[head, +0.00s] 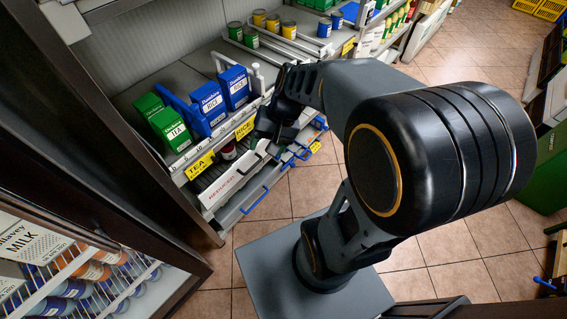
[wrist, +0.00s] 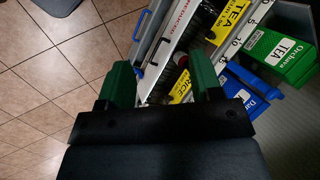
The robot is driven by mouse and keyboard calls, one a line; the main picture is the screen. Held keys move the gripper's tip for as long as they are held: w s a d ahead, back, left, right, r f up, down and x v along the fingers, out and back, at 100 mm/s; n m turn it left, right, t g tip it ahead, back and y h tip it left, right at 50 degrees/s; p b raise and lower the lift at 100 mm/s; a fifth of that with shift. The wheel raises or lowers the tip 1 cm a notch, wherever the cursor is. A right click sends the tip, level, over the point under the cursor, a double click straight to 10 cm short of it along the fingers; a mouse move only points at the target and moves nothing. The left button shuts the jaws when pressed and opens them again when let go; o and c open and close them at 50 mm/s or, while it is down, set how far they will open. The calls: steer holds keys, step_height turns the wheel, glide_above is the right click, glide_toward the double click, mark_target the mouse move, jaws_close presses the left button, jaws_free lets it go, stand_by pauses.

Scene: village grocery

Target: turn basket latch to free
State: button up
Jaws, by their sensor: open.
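My gripper (head: 275,122) is in front of the shelf edge, pointing down toward the lower basket. In the wrist view its two green fingers (wrist: 160,80) stand wide apart with nothing held between them. The basket (head: 232,177) has a white front strip marked REDUCED, which also shows in the wrist view (wrist: 181,27). A small dark bent piece (wrist: 152,66), perhaps the latch, shows on the strip just beyond the fingers, apart from them. Its turned position cannot be told. In the head view my gripper hides part of that strip's right end.
Green tea boxes (head: 168,127) and blue rice boxes (head: 209,101) stand on the shelf above, over yellow price labels (head: 200,165). Blue handles (head: 255,201) stick out low in front. A fridge (head: 88,274) is at lower left. The tiled floor (head: 420,255) is free at right.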

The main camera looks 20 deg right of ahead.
steer(key=w+d+f+m+t+y+b, duration=0.25)
steer(key=w+f+m+b, duration=0.2)
steer(key=f, duration=0.45)
steer(key=w+d+f+m+t+y+b, duration=0.1)
steer(key=w+d+f+m+y+b, duration=0.25)
steer(key=f, duration=0.65)
steer(key=w+d+f+m+t+y+b, duration=0.1)
steer(key=w+f+m+t+y+b, duration=0.15)
steer(key=w+f+m+b, duration=0.4)
steer(key=w+d+f+m+t+h+b, duration=0.1)
steer(key=d+f+m+t+h+b, duration=0.35)
steer(key=f, duration=0.75)
steer(key=d+f+m+t+h+b, duration=0.1)
steer(key=d+f+m+t+b, duration=0.45)
steer(key=f, duration=0.75)
steer(key=x, duration=0.4)
steer(key=d+b+x, duration=0.1)
steer(key=x, duration=0.3)
steer(key=w+d+b+x, duration=0.1)
steer(key=x, duration=0.2)
steer(key=shift+w+a+r, duration=0.2)
steer(key=shift+w+r, duration=0.1)
steer(key=c, duration=0.9)
